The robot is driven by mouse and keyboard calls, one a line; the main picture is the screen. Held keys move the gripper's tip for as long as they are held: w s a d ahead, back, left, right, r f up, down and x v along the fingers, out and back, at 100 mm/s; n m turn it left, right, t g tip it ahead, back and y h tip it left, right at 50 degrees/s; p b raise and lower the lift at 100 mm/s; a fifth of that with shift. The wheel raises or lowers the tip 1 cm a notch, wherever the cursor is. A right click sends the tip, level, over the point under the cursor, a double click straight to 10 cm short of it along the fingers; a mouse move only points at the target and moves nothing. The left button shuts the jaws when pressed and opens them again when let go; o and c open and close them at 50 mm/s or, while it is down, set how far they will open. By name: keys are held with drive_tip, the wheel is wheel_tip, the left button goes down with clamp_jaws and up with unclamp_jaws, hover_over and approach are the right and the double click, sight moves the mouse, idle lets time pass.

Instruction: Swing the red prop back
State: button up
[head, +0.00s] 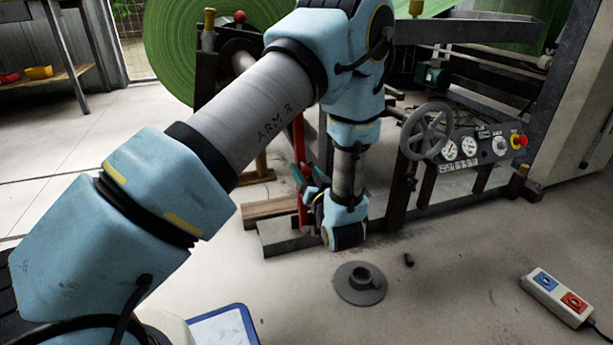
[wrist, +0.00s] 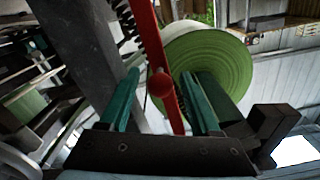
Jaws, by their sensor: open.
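The red prop (head: 299,150) is a narrow upright red bar at the machine's near side, partly hidden behind my arm in the head view. In the wrist view the red prop (wrist: 144,35) runs down from the top centre and carries a round red knob (wrist: 160,84). My gripper (wrist: 161,76) is open, with one teal finger on each side of the bar and knob in that view. I cannot tell whether either finger touches it. In the head view my gripper (head: 302,174) is low beside the prop, and its fingertips are small there.
A large green roll (head: 172,50) stands behind my arm. A grey handwheel (head: 427,130) and a gauge panel (head: 478,147) are to the right.

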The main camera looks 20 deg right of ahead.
drive_tip(key=shift+w, duration=0.1)
clamp_jaws()
idle(0.5)
idle(0.9)
